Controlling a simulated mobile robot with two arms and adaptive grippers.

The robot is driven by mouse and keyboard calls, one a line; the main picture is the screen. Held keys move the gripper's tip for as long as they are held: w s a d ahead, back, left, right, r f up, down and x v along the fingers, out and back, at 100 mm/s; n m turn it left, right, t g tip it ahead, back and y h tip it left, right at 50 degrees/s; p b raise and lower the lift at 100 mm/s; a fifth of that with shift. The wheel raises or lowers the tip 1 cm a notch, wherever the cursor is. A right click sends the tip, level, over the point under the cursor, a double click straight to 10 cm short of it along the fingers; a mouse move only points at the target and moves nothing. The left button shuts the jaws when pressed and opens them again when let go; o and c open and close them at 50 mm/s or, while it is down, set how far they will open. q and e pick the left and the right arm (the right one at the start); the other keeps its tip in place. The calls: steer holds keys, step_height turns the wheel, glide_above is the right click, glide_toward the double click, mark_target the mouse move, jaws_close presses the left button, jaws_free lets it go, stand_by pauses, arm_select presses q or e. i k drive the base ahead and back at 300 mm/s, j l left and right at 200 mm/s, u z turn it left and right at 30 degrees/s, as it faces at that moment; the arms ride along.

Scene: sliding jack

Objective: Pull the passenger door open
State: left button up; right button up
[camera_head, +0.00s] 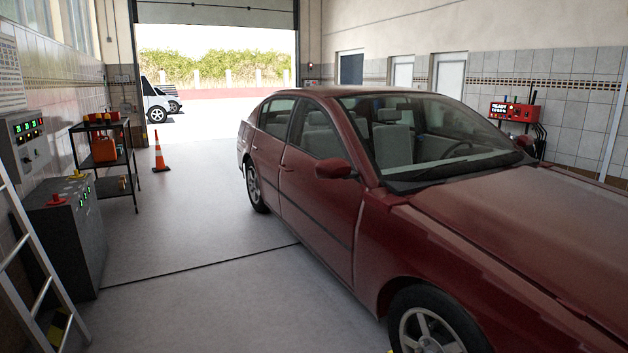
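A dark red car (440,215) fills the right half of the head view, its front towards me at the lower right. The steering wheel shows through the windscreen on the far side, so the near side is the passenger side. The front passenger door (318,208) faces the open floor on the left and looks shut, flush with the body. Its side mirror (334,169) sticks out near the windscreen. Neither of my grippers is in view.
Clear grey floor (190,240) lies left of the car. A ladder (40,295) and a grey control cabinet (75,235) stand at the left edge. Behind them are a black shelf cart (128,185) and an orange cone (159,152). The garage doorway is open at the back.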

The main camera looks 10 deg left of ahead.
mark_target(321, 200)
steer(key=i+j+u, duration=0.3)
steer(key=i, duration=0.15)
steer(key=i+u, duration=0.25)
steer(key=i, duration=0.25)
steer(key=i+u, duration=0.25)
steer(key=i, duration=3.4)
